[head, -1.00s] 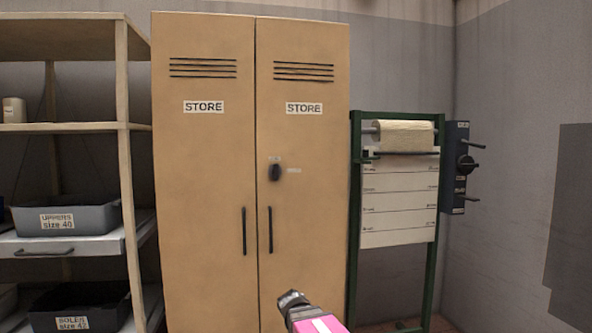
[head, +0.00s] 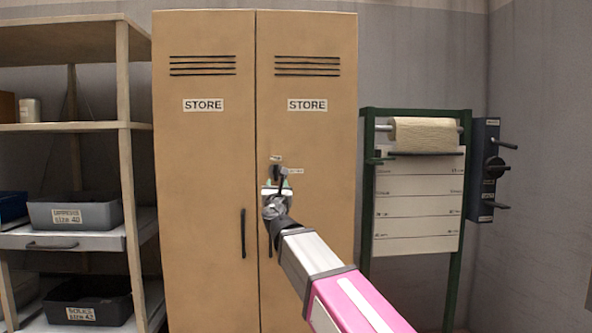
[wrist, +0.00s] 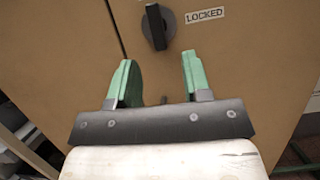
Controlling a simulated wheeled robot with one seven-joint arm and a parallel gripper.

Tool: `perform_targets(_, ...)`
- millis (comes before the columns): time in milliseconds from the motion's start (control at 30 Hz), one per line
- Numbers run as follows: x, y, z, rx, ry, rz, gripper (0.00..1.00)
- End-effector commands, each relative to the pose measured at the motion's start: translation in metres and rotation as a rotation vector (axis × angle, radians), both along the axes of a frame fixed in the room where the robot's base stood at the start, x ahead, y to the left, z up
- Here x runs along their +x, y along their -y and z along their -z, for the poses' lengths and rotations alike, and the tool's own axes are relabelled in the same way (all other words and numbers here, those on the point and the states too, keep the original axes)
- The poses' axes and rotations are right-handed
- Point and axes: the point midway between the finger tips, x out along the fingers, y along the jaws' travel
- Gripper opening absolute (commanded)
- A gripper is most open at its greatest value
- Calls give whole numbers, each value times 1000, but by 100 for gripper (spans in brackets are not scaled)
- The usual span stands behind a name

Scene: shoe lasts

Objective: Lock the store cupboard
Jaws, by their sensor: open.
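The store cupboard (head: 205,180) is tan with two tall doors, both closed and marked STORE. A black turn knob (wrist: 155,27) sits on the right door, its grip bar close to upright. The LOCKED label (wrist: 205,17) is to the knob's right. Another small label (head: 275,157) sits above the knob, too small to read. My gripper (wrist: 158,75) is open and empty, its green fingers pointing at the door just below the knob and apart from it.
The left door's black handle (head: 243,233) shows. Shelves with grey and black bins (head: 75,214) stand left. A green frame with a paper roll (head: 424,134) and a dark switch box (head: 484,169) with protruding levers are right of the cupboard.

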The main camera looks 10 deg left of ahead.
Motion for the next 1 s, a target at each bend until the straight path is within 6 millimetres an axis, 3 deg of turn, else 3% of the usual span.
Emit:
perform_targets(167,-3,-10,-11,-49,30,-5,45)
perform_targets(367,11,-14,-16,-47,29,-4,45)
perform_targets(800,77,-30,-44,-45,28,-4,45)
perform_targets(1000,91,-32,-50,-45,27,-5,45)
